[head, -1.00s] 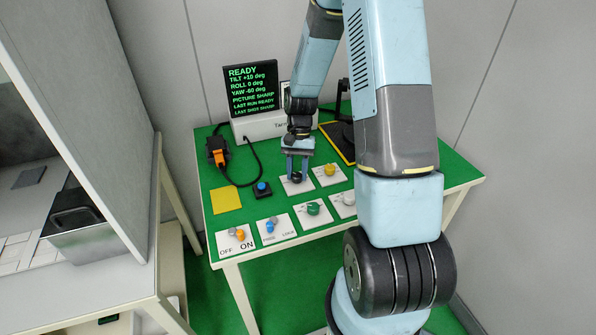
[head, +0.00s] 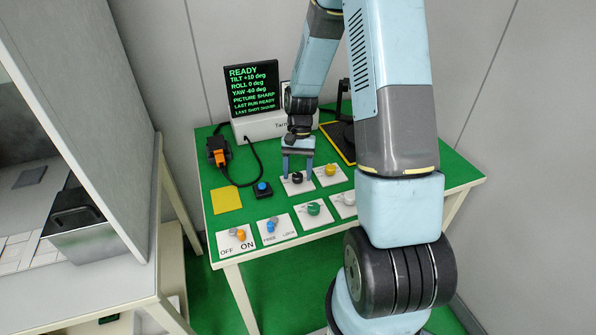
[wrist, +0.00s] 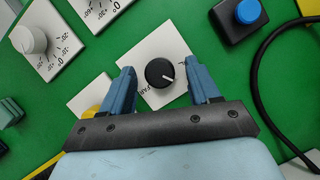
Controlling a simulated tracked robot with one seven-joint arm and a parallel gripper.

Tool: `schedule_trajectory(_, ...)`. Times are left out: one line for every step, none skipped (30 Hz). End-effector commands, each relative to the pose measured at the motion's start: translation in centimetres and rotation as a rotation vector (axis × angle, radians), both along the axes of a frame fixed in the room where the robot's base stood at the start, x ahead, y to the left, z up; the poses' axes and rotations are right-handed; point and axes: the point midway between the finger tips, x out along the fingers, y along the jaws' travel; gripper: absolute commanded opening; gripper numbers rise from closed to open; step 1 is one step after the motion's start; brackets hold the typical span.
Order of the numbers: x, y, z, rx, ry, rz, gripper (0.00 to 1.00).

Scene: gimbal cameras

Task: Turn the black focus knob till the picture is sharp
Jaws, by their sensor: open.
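The black focus knob (head: 297,178) stands on its white plate among the panels on the green table. In the wrist view the knob (wrist: 160,74) shows a white pointer line aimed right and slightly down, with "FAR" printed at its lower left. My gripper (head: 297,173) is open just over the knob's plate. In the wrist view one finger of my gripper (wrist: 161,72) is on each side of the knob, with a visible gap on both sides. The screen (head: 252,88) reads READY, tilt +10, roll 0, yaw -60 and PICTURE SHARP.
A yellow knob (head: 330,170), a green knob (head: 314,208) and a white knob (head: 348,198) are close by. A blue button (head: 262,188) and a black cable are to the left.

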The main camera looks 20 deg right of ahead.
Motion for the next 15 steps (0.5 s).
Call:
schedule_trajectory(0.2, -0.1, 0.3, 0.0, -0.002, 0.0, 0.61)
schedule_trajectory(0.3, -0.1, 0.5, 0.0, -0.002, 0.0, 0.61)
schedule_trajectory(0.4, -0.2, 0.9, 0.0, -0.003, 0.0, 0.61)
schedule_trajectory(0.5, -0.2, 1.2, 0.0, -0.003, 0.0, 0.61)
schedule_trajectory(0.7, -0.3, 1.7, -0.001, -0.004, 0.0, 0.61)
schedule_trajectory(0.9, -0.4, 2.3, -0.001, -0.004, 0.0, 0.61)
schedule_trajectory(1.1, -0.5, 2.8, -0.001, -0.005, 0.0, 0.61)
schedule_trajectory(1.4, -0.6, 3.3, -0.001, -0.005, 0.0, 0.61)
schedule_trajectory(1.6, -0.8, 4.0, -0.001, -0.005, 0.0, 0.61)
schedule_trajectory(1.8, -0.9, 4.6, -0.001, -0.005, 0.0, 0.61)
schedule_trajectory(2.0, -1.0, 5.2, -0.001, -0.005, 0.0, 0.61)
schedule_trajectory(2.3, -1.1, 5.9, -0.001, -0.005, 0.0, 0.61)
schedule_trajectory(2.5, -1.2, 6.5, -0.001, -0.005, 0.0, 0.61)
schedule_trajectory(2.7, -1.3, 7.0, -0.002, -0.005, -0.001, 0.61)
schedule_trajectory(3.0, -1.4, 7.7, -0.002, -0.005, -0.001, 0.61)
